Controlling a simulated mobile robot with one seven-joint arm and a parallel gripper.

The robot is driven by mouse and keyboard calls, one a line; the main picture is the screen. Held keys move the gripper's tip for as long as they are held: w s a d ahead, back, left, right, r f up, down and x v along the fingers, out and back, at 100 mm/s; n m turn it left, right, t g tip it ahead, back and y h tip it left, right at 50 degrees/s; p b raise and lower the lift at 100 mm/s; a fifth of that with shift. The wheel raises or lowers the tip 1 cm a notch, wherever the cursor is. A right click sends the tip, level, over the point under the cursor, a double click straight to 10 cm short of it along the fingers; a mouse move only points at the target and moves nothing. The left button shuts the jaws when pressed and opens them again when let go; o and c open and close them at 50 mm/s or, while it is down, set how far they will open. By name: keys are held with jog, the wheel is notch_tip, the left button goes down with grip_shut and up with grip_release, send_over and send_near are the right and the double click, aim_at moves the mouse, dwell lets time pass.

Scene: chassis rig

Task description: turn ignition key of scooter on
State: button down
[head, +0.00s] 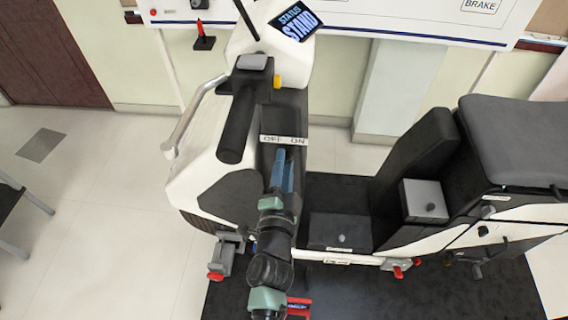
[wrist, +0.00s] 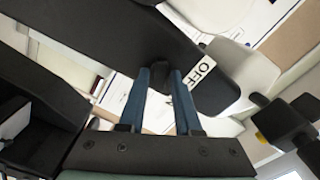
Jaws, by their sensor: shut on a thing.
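The scooter (head: 205,180) stands in the middle of the head view, with a white front shield and a black seat at right. A white OFF/ON label (head: 284,140) sits on the dark inner panel behind the handlebar; its OFF end (wrist: 203,72) shows in the wrist view. My gripper (head: 286,155) reaches up to just below this label. In the wrist view, its blue fingers (wrist: 161,76) are at the panel with a narrow gap between them, shut on the ignition key.
The black handlebar grip (head: 238,125) is close left of my gripper. Open floor lies at left.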

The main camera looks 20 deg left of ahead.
dwell(0.4)
jog(key=c, duration=0.8)
grip_release()
jog(key=shift+c, duration=0.2)
jog(key=b+v, duration=0.3)
jog(key=v, duration=1)
